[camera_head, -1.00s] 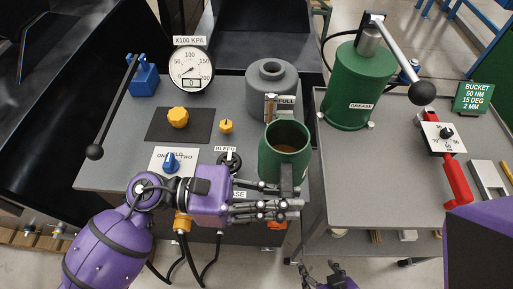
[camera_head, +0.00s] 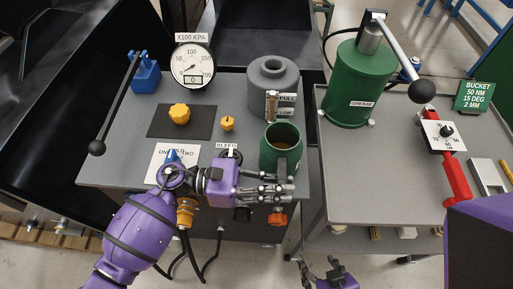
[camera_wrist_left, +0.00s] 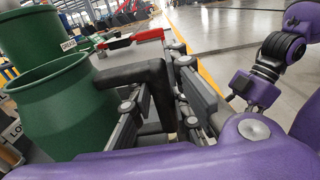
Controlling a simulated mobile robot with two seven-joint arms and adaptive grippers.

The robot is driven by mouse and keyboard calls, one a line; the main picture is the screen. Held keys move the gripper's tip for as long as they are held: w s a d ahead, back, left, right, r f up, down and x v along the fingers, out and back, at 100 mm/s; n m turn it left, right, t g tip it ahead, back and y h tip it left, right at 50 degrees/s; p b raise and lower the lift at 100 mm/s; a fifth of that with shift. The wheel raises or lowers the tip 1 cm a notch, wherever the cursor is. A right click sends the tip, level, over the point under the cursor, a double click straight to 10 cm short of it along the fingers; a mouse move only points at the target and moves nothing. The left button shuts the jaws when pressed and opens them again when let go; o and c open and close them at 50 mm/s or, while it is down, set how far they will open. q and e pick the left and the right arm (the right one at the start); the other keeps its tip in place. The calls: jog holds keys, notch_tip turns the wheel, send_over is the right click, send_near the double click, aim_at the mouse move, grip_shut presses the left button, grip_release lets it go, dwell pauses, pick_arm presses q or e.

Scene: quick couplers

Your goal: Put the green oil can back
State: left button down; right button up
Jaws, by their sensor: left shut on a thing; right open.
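The green oil can (camera_head: 280,151) is upright and open-topped, at the right front of the grey bench top, in front of the grey reservoir. My left gripper (camera_head: 283,188) is shut on its dark handle, on the can's near side. In the left wrist view the can (camera_wrist_left: 65,110) fills the left, and its dark handle (camera_wrist_left: 150,78) lies between the fingers (camera_wrist_left: 165,110). The can's base is hidden behind my fingers, so I cannot tell whether it touches the bench. My right gripper (camera_head: 322,273) is open and empty, low in the head view; it also shows in the left wrist view (camera_wrist_left: 243,98).
The grey reservoir (camera_head: 270,90) with its level gauge stands just behind the can. A green grease drum (camera_head: 358,95) with a lever is on the right cart. A gauge (camera_head: 193,65), yellow knobs (camera_head: 180,113) and a black lever (camera_head: 118,105) occupy the bench's left. The cart's front (camera_head: 365,190) is clear.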

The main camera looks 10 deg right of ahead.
pick_arm(q)
jog(key=shift+f, duration=0.1)
jog(key=c, duration=1.7)
grip_release()
jog(key=shift+o, duration=0.2)
pick_arm(e)
jog(key=shift+s+f, duration=0.1)
jog(key=shift+f, duration=0.05)
pick_arm(q)
jog(key=shift+w+a+f, duration=0.1)
jog(key=shift+w+a, duration=0.05)
jog(key=shift+a, duration=0.2)
jog(key=b+v, duration=0.2)
jog(key=v, duration=0.5)
pick_arm(e)
jog(key=shift+s+f, duration=0.45)
jog(key=shift+f, duration=0.4)
